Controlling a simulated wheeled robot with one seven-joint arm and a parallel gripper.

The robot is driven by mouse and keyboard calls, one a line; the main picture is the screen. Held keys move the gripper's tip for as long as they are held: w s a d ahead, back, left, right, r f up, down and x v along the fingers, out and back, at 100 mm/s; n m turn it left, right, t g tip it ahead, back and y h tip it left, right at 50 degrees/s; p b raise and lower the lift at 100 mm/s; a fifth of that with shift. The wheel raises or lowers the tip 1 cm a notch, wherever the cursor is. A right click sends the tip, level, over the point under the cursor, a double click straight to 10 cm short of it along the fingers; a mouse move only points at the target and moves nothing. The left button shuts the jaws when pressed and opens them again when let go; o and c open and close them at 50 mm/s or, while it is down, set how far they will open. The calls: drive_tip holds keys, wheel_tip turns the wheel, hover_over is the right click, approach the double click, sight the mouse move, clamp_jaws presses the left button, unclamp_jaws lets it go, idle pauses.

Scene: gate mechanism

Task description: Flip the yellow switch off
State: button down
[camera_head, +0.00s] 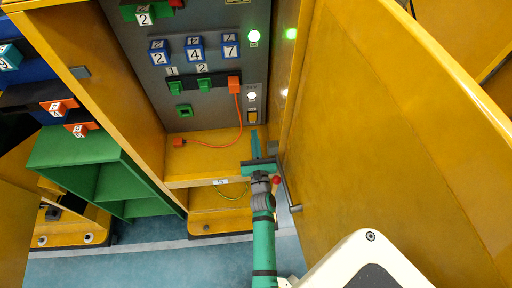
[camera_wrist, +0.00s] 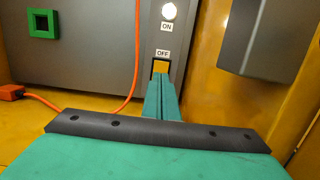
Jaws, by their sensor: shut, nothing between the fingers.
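The yellow switch (camera_head: 252,117) sits low on the right side of the grey panel inside the open yellow cabinet. In the wrist view the switch (camera_wrist: 160,67) shows just below the OFF label, with the ON label and a lit white lamp above. My gripper (camera_head: 256,141) is shut and empty, its teal fingers pointing toward the panel. In the wrist view the fingertips (camera_wrist: 160,80) overlap the lower part of the switch. I cannot tell whether they touch it.
The open yellow door (camera_head: 390,130) stands close on the right. An orange plug (camera_head: 234,84) hangs its cord to the cabinet floor on the left. Numbered blue blocks (camera_head: 195,50) and green sockets are on the panel. A green shelf (camera_head: 100,170) stands left.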

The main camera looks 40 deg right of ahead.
sight(252, 116)
drive_tip(key=shift+x, duration=3)
